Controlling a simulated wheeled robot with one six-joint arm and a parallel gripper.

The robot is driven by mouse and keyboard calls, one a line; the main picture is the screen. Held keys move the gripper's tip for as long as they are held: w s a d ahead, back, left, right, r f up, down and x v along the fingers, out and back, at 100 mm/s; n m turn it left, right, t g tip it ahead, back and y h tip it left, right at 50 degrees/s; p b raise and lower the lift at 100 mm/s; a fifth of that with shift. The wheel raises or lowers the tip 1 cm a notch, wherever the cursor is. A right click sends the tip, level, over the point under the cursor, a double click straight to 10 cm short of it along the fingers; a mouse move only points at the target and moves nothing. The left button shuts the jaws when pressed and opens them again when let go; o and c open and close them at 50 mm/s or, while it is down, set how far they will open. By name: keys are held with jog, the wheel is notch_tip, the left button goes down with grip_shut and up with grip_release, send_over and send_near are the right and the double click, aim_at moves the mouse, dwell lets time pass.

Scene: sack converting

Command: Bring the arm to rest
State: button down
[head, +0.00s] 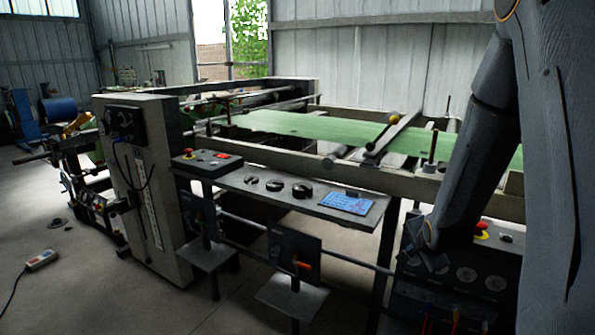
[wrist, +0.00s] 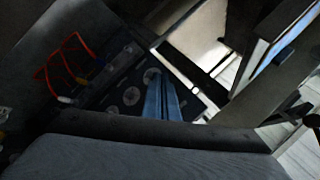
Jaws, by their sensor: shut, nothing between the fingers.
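My arm hangs down the right side of the head view. My gripper (head: 428,258) is at its lower end, in front of a dark control panel (head: 466,276) with round dials. In the wrist view my gripper (wrist: 161,80) shows as two blue fingers lying side by side, shut with nothing between them. The panel and its pale dials (wrist: 131,95) are behind the fingers. From these views I cannot tell how far the fingertips are from the panel.
A long machine with a green sheet (head: 300,124) fills the middle. A shelf (head: 240,180) on its front holds black knobs (head: 302,191) and a blue card (head: 346,202). A red-and-yellow button (head: 481,230) tops the panel. Red cables (wrist: 68,62) hang nearby. Floor at the left is mostly open.

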jog(key=s+a+r+n+g+p, duration=0.2)
jog(key=s+a+r+n, duration=0.2)
jog(key=s, duration=0.5)
jog(key=s+a+r+n+g+y+p, duration=0.1)
jog(key=s+a+r+n+g+p, duration=0.1)
jog(key=s+a+r+n, duration=0.3)
jog(key=s+a+r+n+g+p, duration=0.3)
jog(key=s+a+n, duration=0.3)
jog(key=s, duration=0.8)
jog(key=shift+a+r+g+y, duration=0.3)
jog(key=shift+a+r+g, duration=0.3)
jog(key=shift+a+r, duration=0.3)
